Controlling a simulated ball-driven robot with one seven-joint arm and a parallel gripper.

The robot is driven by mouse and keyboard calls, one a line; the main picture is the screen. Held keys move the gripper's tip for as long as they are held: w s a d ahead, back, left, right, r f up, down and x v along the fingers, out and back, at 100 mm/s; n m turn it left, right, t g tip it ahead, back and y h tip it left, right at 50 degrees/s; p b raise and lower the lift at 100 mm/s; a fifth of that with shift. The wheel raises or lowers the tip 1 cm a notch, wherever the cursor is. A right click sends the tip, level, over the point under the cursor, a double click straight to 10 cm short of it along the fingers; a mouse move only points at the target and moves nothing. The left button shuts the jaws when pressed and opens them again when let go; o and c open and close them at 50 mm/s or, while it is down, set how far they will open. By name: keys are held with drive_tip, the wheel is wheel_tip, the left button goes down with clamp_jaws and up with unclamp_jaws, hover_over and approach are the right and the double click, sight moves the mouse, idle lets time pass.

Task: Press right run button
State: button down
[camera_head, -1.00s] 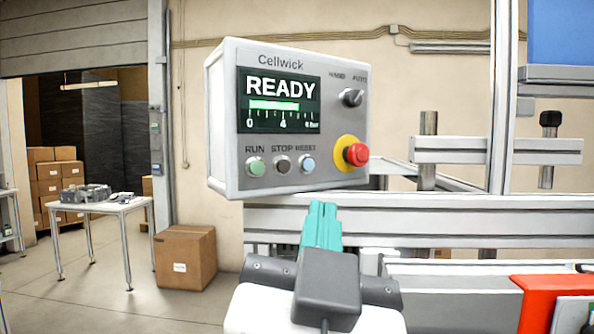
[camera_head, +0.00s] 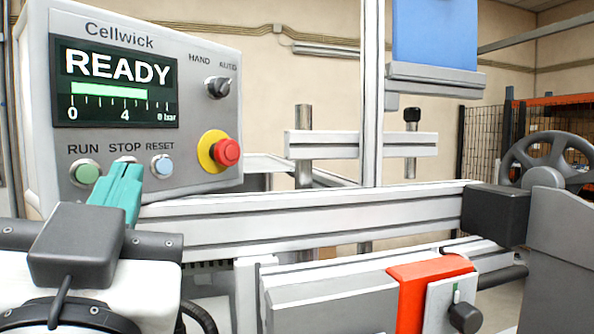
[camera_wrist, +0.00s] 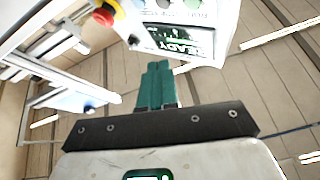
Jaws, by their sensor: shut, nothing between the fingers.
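A grey Cellwick control panel (camera_head: 192,118) stands at the left of the head view, its screen reading READY. Its green RUN button (camera_head: 85,173) is at the lower left, beside the STOP button, partly covered by my gripper, and the blue RESET button (camera_head: 160,165). My gripper (camera_head: 128,168) has teal fingers, shut and empty, pointing up in front of the panel's lower edge. I cannot tell the gap to the panel. In the wrist view the panel (camera_wrist: 222,35) appears upside down at the top, beyond the shut fingers (camera_wrist: 158,65). No second RUN button shows.
A red emergency stop (camera_head: 227,152) and a HAND/AUTO knob (camera_head: 217,87) are on the panel. An aluminium rail (camera_head: 330,222) runs right from it. A red block (camera_head: 425,275) is at the lower right, a dark handwheel (camera_head: 545,165) at far right.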

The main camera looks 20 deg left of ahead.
sight(90, 184)
drive_tip(key=w+a+b, duration=0.2)
drive_tip(key=a, duration=0.4)
drive_tip(key=shift+w, duration=0.15)
drive_tip(key=shift+a+b, duration=0.2)
drive_tip(key=shift+b, duration=0.1)
idle(1.7)
drive_tip(key=shift+w+a, duration=0.15)
drive_tip(key=shift+a, duration=0.1)
drive_tip(key=shift+w+a+b, duration=0.15)
drive_tip(key=shift+a+b, duration=0.2)
drive_tip(key=shift+b, duration=0.15)
idle(0.6)
idle(0.3)
drive_tip(key=shift+s+d, duration=0.3)
drive_tip(key=shift+d, duration=0.4)
